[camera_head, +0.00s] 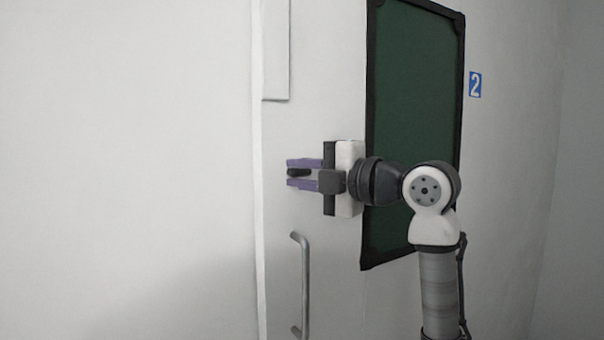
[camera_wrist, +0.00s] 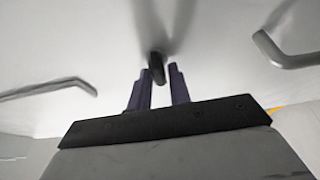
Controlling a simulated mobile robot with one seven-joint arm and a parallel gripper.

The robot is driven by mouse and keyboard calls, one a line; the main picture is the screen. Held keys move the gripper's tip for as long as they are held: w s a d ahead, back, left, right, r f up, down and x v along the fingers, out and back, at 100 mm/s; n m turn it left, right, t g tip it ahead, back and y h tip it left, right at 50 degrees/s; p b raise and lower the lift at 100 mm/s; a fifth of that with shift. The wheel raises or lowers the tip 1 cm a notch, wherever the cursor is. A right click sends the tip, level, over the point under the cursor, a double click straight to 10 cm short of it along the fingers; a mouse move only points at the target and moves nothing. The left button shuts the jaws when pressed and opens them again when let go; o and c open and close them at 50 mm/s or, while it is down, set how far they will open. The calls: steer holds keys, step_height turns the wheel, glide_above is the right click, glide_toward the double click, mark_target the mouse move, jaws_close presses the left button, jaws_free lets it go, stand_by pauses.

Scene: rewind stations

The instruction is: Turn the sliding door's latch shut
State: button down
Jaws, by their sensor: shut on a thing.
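The latch (camera_head: 299,172) is a small dark knob on the white sliding door (camera_head: 330,280), above the door's grey bar handle (camera_head: 304,285). My gripper (camera_head: 303,172) is at the latch, with its two purple fingers on either side of it, one above and one below in the head view. In the wrist view the dark latch (camera_wrist: 157,68) sits between the fingertips (camera_wrist: 160,75). The gripper is shut on the latch. The fingers hide part of it, so its exact turn is hard to tell.
A dark green framed panel (camera_head: 415,120) is on the wall behind my arm. The wrist view shows a grey handle at the right (camera_wrist: 285,52) and another bar at the left (camera_wrist: 50,88). The wall at left is bare.

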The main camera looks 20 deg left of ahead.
steer(key=c, duration=1.4)
jaws_free()
steer(key=shift+c, duration=0.2)
steer(key=b+v, duration=0.2)
steer(key=v, duration=1.2)
steer(key=shift+b, duration=0.3)
steer(key=shift+s, duration=0.1)
